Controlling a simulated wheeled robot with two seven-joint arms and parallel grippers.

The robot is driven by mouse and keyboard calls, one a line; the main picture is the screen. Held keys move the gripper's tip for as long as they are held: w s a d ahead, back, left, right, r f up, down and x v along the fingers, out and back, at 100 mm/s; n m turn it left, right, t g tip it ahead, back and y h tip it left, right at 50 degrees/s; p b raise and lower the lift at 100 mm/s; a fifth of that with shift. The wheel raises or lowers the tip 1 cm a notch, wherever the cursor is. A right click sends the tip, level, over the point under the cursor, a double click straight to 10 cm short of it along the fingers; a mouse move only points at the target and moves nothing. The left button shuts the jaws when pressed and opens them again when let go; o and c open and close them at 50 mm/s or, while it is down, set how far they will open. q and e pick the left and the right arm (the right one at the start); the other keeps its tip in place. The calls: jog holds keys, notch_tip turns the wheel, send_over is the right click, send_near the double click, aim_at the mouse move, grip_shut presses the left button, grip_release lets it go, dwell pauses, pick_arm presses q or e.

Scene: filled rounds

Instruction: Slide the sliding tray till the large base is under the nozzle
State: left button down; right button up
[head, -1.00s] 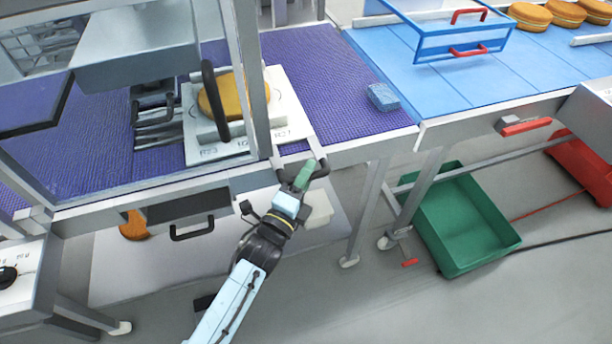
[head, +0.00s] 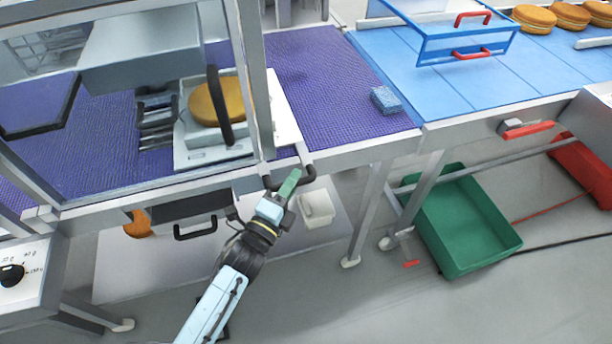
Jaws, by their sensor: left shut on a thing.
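The white sliding tray (head: 285,118) lies on the purple belt and runs behind the clear guard's upright post. A large round orange-brown base (head: 203,108) lies on the tray's left part, seen through the guard and partly covered by the guard's black handle. My left gripper (head: 290,182) is shut on the tray's dark handle (head: 307,168) at the front edge of the machine. A grey box-like housing (head: 140,58) hangs above and left of the base. I cannot make out the nozzle itself. My right gripper is not in view.
A blue sponge (head: 385,99) lies on the purple belt (head: 325,90) to the right. A blue guard (head: 465,40) with red handles stands over the blue belt. A green crate (head: 462,235) sits on the floor. A drawer with a black handle (head: 195,230) is left of my gripper.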

pick_arm(q)
jog(key=s+a+p, duration=0.1)
jog(key=s+a, duration=0.1)
jog(key=a, duration=0.5)
jog(key=s+a+p, duration=0.1)
jog(key=s+a, duration=0.1)
jog(key=a, duration=0.5)
jog(key=shift+s, duration=0.3)
jog(key=c, duration=1.4)
grip_release()
jog(key=shift+o, duration=0.2)
jog(key=b+v, duration=0.1)
jog(key=v, duration=1.2)
jog(key=shift+s, duration=0.2)
jog(key=shift+a, duration=0.1)
